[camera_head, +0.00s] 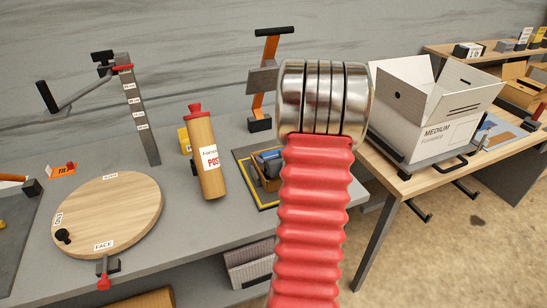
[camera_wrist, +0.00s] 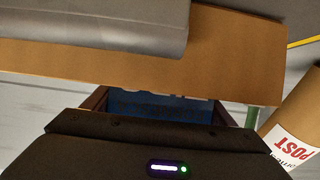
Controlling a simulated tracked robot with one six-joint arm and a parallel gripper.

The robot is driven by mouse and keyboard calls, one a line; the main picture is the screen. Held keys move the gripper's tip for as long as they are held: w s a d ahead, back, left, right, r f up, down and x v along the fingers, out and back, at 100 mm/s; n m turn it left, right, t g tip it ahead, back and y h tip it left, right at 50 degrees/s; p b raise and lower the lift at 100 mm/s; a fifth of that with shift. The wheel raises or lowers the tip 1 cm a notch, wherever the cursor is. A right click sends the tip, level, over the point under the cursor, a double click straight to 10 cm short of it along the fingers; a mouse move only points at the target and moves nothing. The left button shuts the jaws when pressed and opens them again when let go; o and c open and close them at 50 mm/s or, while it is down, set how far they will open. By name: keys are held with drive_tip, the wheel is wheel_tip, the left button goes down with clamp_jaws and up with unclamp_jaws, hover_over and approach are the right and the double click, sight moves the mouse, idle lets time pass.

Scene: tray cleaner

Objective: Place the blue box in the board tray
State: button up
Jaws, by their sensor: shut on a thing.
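In the wrist view my gripper (camera_wrist: 158,112) is seen from behind its dark body. Its jaws are closed around a blue thing, which I take to be the blue box (camera_wrist: 160,104); only a dark blue face shows between them. A brown board-like panel (camera_wrist: 235,60) lies close across the view beyond the jaws. In the head view a small brown open tray (camera_head: 268,183) with dark blue pieces stands on a yellow-edged dark mat (camera_head: 250,191). My red arm covers its right side, and the gripper cannot be made out there. I cannot tell whether the blue box touches the tray.
A POST tube (camera_head: 205,165) stands left of the mat and also shows in the wrist view (camera_wrist: 300,130). A round wooden board (camera_head: 105,215) and a grey post (camera_head: 138,115) are further left. A white MEDIUM carton (camera_head: 435,110) sits on the right bench.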

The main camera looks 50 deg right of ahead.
drive_tip(key=shift+f, duration=0.55)
drive_tip(key=o, duration=1.2)
drive_tip(key=shift+a+r, duration=0.1)
drive_tip(key=shift+r, duration=0.65)
drive_tip(key=v, duration=1.1)
drive_tip(key=shift+s+a, duration=0.1)
drive_tip(key=shift+s, duration=0.35)
